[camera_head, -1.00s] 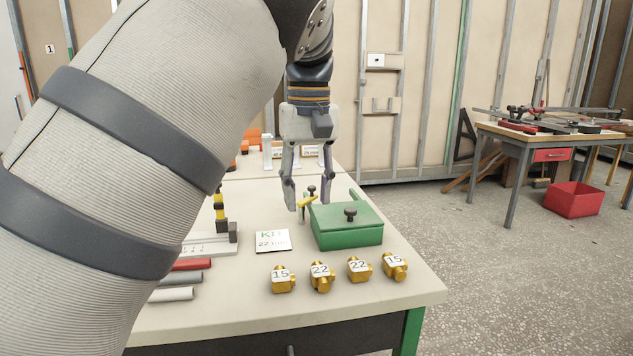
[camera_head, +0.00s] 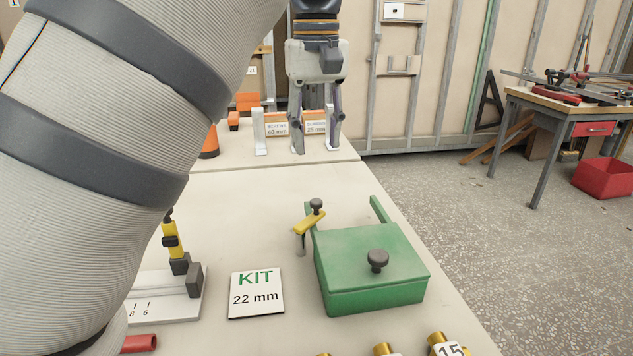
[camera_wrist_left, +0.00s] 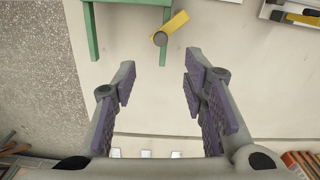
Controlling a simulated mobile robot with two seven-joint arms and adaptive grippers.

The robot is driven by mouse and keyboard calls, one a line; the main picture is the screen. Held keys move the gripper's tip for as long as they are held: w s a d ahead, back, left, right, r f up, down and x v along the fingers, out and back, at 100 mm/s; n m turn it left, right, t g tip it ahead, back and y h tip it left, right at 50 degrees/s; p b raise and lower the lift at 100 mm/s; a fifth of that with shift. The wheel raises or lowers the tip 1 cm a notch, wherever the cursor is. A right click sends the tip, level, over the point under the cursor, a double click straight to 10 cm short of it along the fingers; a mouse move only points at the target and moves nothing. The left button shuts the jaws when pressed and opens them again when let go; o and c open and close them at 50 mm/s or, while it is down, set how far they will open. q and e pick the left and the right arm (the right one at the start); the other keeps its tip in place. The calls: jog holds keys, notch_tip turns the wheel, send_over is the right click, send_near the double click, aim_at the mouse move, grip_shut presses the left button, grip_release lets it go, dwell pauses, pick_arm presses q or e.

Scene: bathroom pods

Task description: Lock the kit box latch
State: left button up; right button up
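The green kit box (camera_head: 370,275) stands on the table with its lid down and a dark round knob (camera_head: 377,260) on top. Its yellow latch lever (camera_head: 309,223), with a dark knob, is at the box's far left corner and lies at a slant. In the left wrist view the latch (camera_wrist_left: 172,27) is at the top centre, beside a green bar of the box (camera_wrist_left: 125,3). My left gripper (camera_head: 316,148) is open and empty, beyond the latch and apart from it. The wrist view shows its fingers (camera_wrist_left: 160,78) wide apart. My right gripper is not in view.
A "KIT 22 mm" card (camera_head: 256,294) lies left of the box. Brass fittings (camera_head: 447,345) sit at the front edge. A yellow-and-black tool on a pale base (camera_head: 165,298) stands left. Labelled holders (camera_head: 290,128) stand behind. The table between is clear.

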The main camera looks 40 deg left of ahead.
aim_at(316, 201)
pick_arm(q)
notch_tip(316, 201, down, 11)
jog(key=shift+s+d+r, duration=0.1)
grip_shut()
